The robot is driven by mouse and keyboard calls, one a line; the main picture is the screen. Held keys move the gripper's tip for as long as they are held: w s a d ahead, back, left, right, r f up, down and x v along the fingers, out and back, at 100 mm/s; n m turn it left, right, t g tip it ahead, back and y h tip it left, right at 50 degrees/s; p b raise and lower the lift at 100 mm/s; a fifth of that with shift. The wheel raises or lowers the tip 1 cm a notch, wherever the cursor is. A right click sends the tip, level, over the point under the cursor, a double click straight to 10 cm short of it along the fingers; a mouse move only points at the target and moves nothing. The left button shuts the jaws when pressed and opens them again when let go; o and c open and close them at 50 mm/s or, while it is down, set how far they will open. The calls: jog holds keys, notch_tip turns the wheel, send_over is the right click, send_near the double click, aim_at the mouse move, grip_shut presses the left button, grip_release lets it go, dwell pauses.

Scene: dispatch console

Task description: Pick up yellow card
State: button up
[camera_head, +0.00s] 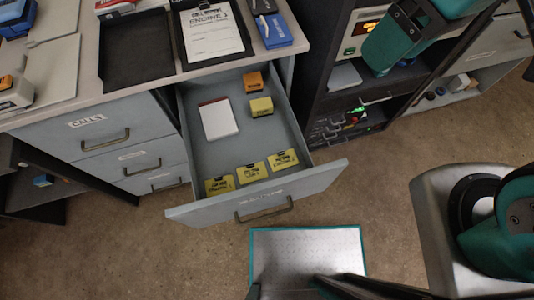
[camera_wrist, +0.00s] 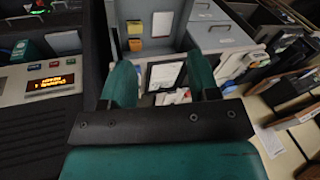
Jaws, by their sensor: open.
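Three yellow cards (camera_head: 252,172) with dark print and dark clips stand in a row at the front of the open grey drawer (camera_head: 205,158) in the head view. Their print is too small to read. My gripper (camera_wrist: 160,72) shows in the wrist view with its two teal fingers apart and nothing between them. In the head view, a teal and black part of my arm is at the upper right, in front of the dark rack and well away from the cards. The cards cannot be made out in the wrist view.
The drawer also holds a white notepad (camera_head: 218,118), an orange box (camera_head: 253,81) and a yellow box (camera_head: 261,107). A clipboard (camera_head: 212,32), a black tray (camera_head: 135,50) and a blue box (camera_head: 273,31) lie on the counter above. A dark rack (camera_head: 345,110) stands right of the drawer.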

jog(key=w+a+f+m+h+b, duration=0.1)
jog(key=w+a+f+b, duration=0.1)
jog(key=f+b, duration=0.45)
jog(key=w+a+f+b, duration=0.1)
jog(key=w+f+b, duration=0.25)
jog(key=f, duration=0.55)
jog(key=m+h+b, duration=0.2)
jog(key=h+b, duration=0.1)
jog(key=b, duration=1.2)
send_over(281, 152)
jog(key=f, duration=3)
jog(key=shift+s+f, duration=0.15)
jog(key=shift+s, duration=0.1)
jog(key=f, duration=0.3)
jog(key=f+b, duration=0.1)
jog(key=f, duration=0.1)
jog(key=shift+w+f, duration=0.25)
jog(key=shift+f, duration=0.1)
grip_shut()
